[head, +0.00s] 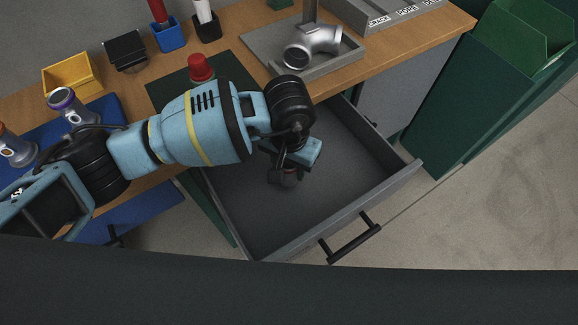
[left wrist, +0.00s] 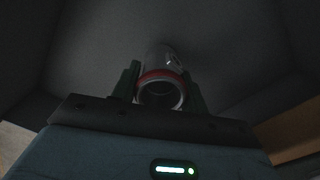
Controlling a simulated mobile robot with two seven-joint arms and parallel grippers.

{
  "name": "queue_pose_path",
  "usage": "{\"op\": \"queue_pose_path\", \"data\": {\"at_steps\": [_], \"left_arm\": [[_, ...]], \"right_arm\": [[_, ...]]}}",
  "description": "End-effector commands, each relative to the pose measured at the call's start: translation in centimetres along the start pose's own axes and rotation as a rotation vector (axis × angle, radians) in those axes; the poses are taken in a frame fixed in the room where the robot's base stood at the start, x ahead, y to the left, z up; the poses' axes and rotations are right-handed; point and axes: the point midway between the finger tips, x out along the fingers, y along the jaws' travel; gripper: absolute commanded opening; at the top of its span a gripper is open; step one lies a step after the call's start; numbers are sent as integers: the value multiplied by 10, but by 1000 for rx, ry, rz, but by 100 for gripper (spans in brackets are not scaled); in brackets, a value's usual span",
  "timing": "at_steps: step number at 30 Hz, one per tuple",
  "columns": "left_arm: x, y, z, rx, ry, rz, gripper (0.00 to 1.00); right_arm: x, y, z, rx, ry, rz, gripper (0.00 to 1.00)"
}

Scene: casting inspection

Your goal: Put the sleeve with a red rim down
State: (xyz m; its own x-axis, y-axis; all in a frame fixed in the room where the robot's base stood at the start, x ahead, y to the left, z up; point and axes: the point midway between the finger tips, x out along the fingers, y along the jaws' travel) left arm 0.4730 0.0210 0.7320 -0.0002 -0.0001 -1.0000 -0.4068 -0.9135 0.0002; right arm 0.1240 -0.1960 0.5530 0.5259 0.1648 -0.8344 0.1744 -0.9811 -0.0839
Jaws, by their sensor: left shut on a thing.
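My left gripper (head: 290,165) reaches down into the open grey drawer (head: 345,188). It is shut on the sleeve with a red rim (head: 288,179), mostly hidden by the gripper in the head view. In the left wrist view the sleeve (left wrist: 162,80) sits between the two fingers (left wrist: 162,88), its red-rimmed open end facing the camera. The drawer's dark floor lies beyond it. I cannot tell whether the sleeve touches the floor. My right gripper is not in view.
A purple-rimmed sleeve (head: 68,104) and an orange-rimmed sleeve (head: 14,149) stand at the left. A pipe elbow casting (head: 312,45) rests on a grey stand (head: 345,58). A green bin (head: 470,95) stands at the right. The drawer's right part is clear.

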Motion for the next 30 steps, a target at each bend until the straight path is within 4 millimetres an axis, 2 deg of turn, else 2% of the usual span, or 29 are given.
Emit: {"op": "queue_pose_path", "data": {"at_steps": [3,15,16,21,30], "left_arm": [[14,1,0,1,0,1,17],[20,0,0,1,1,0,17],[21,0,0,1,-1,0,45],[20,0,0,0,0,0,66],[19,0,0,0,0,0,66]], "right_arm": [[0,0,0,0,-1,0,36],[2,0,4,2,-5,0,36],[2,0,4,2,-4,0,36],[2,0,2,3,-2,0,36],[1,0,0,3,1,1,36]]}}
